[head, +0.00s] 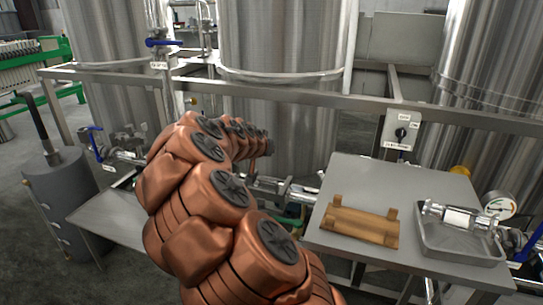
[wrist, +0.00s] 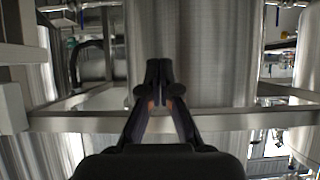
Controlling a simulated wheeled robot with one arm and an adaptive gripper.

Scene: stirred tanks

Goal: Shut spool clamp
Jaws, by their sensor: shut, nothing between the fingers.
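My copper-coloured arm reaches forward and its gripper (head: 268,146) is small and partly hidden behind the arm links in the head view. In the wrist view the gripper (wrist: 159,72) has its dark fingertips together, with nothing between them, in front of a steel tank. A steel pipe run (head: 285,189) with fittings passes just below and right of the gripper, apart from it. I cannot make out which fitting there is the spool clamp or whether it is open. A spool-like piece with a clear section (head: 458,217) lies in a metal tray (head: 467,250) at right.
A wooden cradle (head: 362,222) sits on the grey table (head: 400,178) beside the tray. A pressure gauge (head: 499,205) stands at far right. A frame rail (head: 300,95) crosses in front of the tanks (head: 285,40). A grey cylinder (head: 68,200) stands at left.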

